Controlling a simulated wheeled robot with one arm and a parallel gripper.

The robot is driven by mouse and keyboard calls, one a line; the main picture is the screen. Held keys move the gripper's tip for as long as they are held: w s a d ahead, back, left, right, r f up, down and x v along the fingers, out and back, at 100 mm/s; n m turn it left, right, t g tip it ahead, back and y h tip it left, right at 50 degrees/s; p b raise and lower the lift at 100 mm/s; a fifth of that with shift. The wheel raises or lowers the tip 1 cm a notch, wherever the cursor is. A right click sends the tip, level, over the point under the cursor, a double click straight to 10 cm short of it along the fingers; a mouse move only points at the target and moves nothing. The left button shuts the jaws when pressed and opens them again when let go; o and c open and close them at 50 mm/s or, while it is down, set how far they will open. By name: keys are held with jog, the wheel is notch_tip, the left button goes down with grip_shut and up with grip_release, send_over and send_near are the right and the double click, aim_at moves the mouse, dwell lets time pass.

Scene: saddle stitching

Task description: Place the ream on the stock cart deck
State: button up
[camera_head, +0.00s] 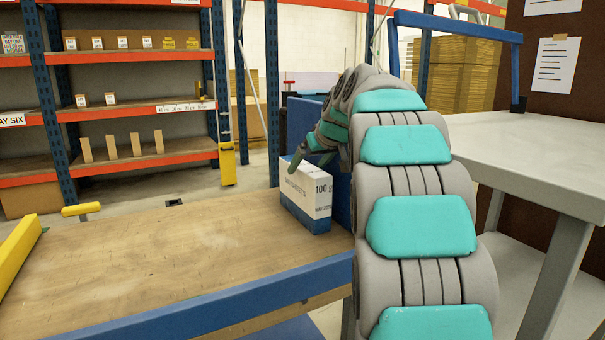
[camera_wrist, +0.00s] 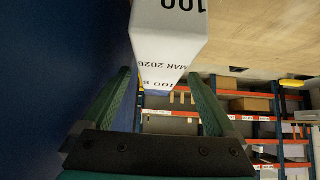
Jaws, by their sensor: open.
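The ream (camera_head: 305,200) is a white and blue box with dark print. It stands upright on a wooden deck (camera_head: 170,255) with a blue edge, which looks like the stock cart deck, near its right end beside a dark blue panel. My gripper (camera_head: 308,165) is open at the top of the ream, its dark green fingers partly overlapping it in the head view. In the wrist view, the ream (camera_wrist: 170,45) shows between and beyond the two spread fingers (camera_wrist: 160,76). I cannot tell whether either finger touches it.
The blue panel (camera_wrist: 60,60) lies close along one finger. A yellow bar (camera_head: 20,250) is at the deck's left end, and the deck between is clear. A pale table (camera_head: 540,160) stands right of my arm. Shelving (camera_head: 135,55) stands behind.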

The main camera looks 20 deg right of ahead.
jog(key=shift+v, duration=2.7)
